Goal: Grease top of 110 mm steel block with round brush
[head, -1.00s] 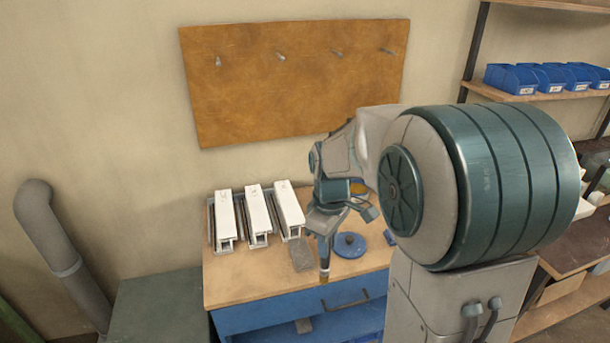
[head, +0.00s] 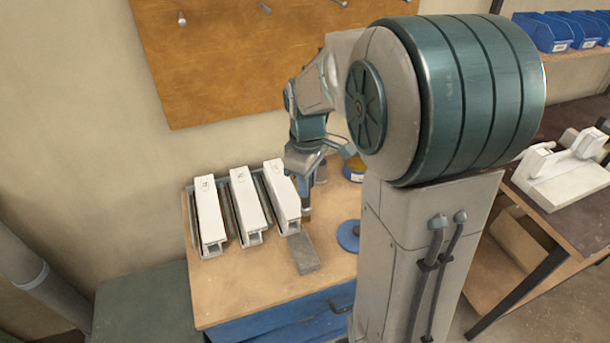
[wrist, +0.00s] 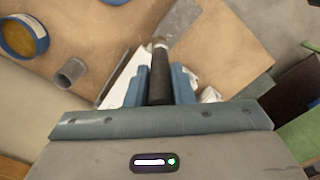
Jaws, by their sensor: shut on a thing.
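The steel block (head: 303,253) is a flat grey bar on the wooden bench top, in front of the white profiles; it also shows at the top of the wrist view (wrist: 181,18). My gripper (head: 303,185) is shut on the round brush (head: 307,212), which has a black handle (wrist: 160,75) and a pale metal ferrule. The brush points down at the block's back end. I cannot tell whether its bristles touch the block. An open blue tin of yellow-brown grease (wrist: 24,38) stands on the bench, partly hidden by my arm in the head view.
Three white profiles (head: 243,208) lie side by side in holders left of my gripper. A blue round lid (head: 348,236) lies right of the block. A grey cylinder (wrist: 69,74) stands near the grease tin. The bench's front left (head: 232,283) is clear.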

